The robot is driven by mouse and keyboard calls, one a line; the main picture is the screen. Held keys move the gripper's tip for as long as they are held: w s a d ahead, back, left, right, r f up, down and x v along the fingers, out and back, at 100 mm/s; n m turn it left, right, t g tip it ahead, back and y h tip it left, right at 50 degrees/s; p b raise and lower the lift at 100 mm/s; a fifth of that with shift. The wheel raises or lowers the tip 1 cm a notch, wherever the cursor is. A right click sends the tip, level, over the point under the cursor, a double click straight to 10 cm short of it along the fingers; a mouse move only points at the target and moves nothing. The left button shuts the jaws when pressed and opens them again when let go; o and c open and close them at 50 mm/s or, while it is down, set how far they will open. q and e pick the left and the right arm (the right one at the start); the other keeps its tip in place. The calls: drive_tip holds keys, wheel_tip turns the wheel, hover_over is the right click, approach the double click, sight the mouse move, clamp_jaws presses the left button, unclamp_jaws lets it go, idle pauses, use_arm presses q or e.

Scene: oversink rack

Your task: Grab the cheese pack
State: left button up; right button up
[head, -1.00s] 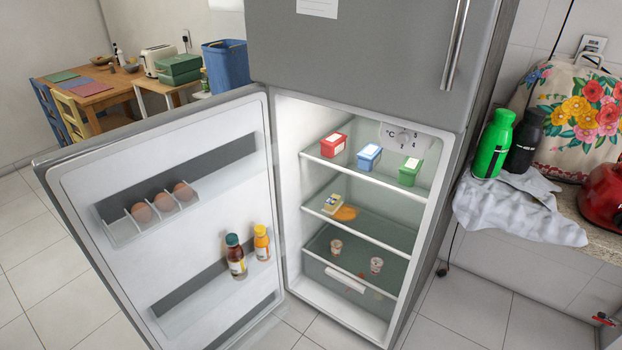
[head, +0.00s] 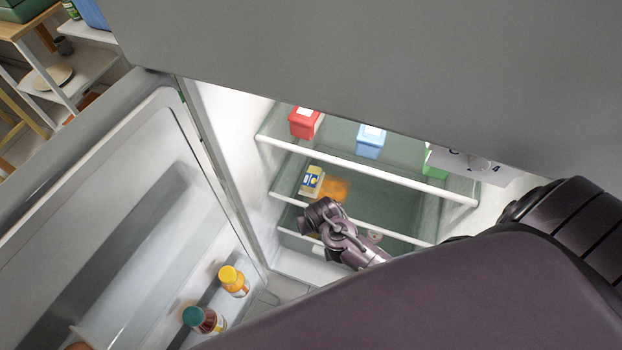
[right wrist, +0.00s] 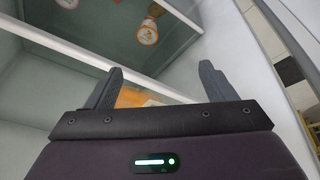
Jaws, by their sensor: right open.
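A small yellow pack with a blue-and-white label, which looks like the cheese pack (head: 311,181), stands on the middle fridge shelf, at its left side. My left gripper is not in view.
White shelf edges run above and below the pack. The open door (head: 110,220) stands left, with two bottles. Small cups (right wrist: 147,33) show in the wrist view.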

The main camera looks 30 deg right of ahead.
drive_tip(key=w+r+m, duration=0.2)
drive_tip(key=w+r, duration=0.3)
drive_tip(key=m+t+h, duration=0.1)
drive_tip(key=m+h, duration=0.1)
drive_tip(key=m, duration=0.1)
approach(312, 177)
drive_tip(key=f, duration=0.1)
drive_tip(key=d+f, duration=0.1)
drive_tip(key=f, duration=0.1)
drive_tip(key=shift+w+b, duration=0.2)
drive_tip(key=shift+b, duration=0.1)
drive_tip(key=shift+w+d+f+m+h, duration=0.2)
drive_tip(key=shift+d+m+h, duration=0.05)
drive_tip(key=shift+m+h, duration=0.05)
drive_tip(key=x, duration=0.2)
drive_tip(key=b+x, duration=0.1)
drive_tip(key=x, duration=0.4)
drive_tip(key=shift+w+a+b, duration=0.3)
drive_tip(key=shift+w+a, duration=0.05)
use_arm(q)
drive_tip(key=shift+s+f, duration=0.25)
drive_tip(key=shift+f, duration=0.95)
use_arm(e)
drive_tip(key=shift+r, duration=0.1)
drive_tip(key=c, duration=1.2)
drive_tip(key=shift+c, duration=0.5)
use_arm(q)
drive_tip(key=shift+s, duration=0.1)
